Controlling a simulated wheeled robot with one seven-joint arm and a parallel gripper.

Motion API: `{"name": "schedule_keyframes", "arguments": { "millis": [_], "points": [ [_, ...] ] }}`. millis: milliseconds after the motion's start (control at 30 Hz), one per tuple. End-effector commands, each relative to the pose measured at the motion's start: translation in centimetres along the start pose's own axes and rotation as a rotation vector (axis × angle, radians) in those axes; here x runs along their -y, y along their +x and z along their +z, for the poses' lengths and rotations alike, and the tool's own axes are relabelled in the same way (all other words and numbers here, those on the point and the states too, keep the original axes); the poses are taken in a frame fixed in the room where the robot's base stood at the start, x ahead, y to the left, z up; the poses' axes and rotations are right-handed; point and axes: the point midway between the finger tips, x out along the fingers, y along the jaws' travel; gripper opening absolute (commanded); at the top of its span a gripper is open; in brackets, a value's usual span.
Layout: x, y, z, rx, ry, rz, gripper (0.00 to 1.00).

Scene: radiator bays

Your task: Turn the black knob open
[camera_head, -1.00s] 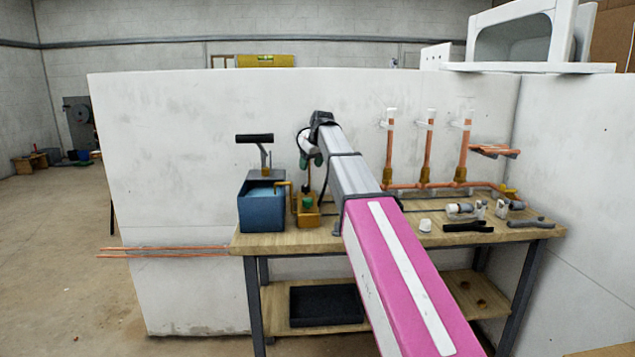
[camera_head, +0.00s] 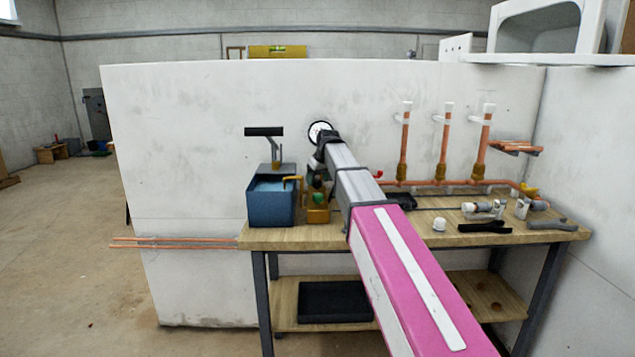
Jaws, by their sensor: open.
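I cannot pick out a black knob for certain; the arm hides part of the bench. My gripper (camera_head: 316,178) is at the far end of my arm, small and partly hidden by its dark wrist. It points down just above a brass-coloured fitting (camera_head: 318,215) with a green part (camera_head: 319,199). I cannot tell whether it touches the fitting. A blue tank (camera_head: 270,203) with a black-handled lever (camera_head: 264,131) stands just left of the fitting.
The wooden bench (camera_head: 430,240) stands against a white wall (camera_head: 220,110). Upright copper pipes (camera_head: 443,148) rise behind its right half. A white cap (camera_head: 439,224), a black tool (camera_head: 484,227) and a grey tool (camera_head: 551,223) lie at right. Copper tubes (camera_head: 180,244) stick out at left.

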Motion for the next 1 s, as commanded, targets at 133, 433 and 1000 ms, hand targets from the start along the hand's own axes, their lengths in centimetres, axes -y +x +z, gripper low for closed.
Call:
{"name": "schedule_keyframes", "arguments": {
  "millis": [133,433,1000],
  "points": [
    [0.01,1.06,0.00,0.001,0.000,0.000,0.64],
    [0.01,1.34,0.01,0.000,0.000,0.000,0.64],
    [-0.14,1.32,-0.04,0.001,-0.126,-0.052,0.16]
  ]
}}
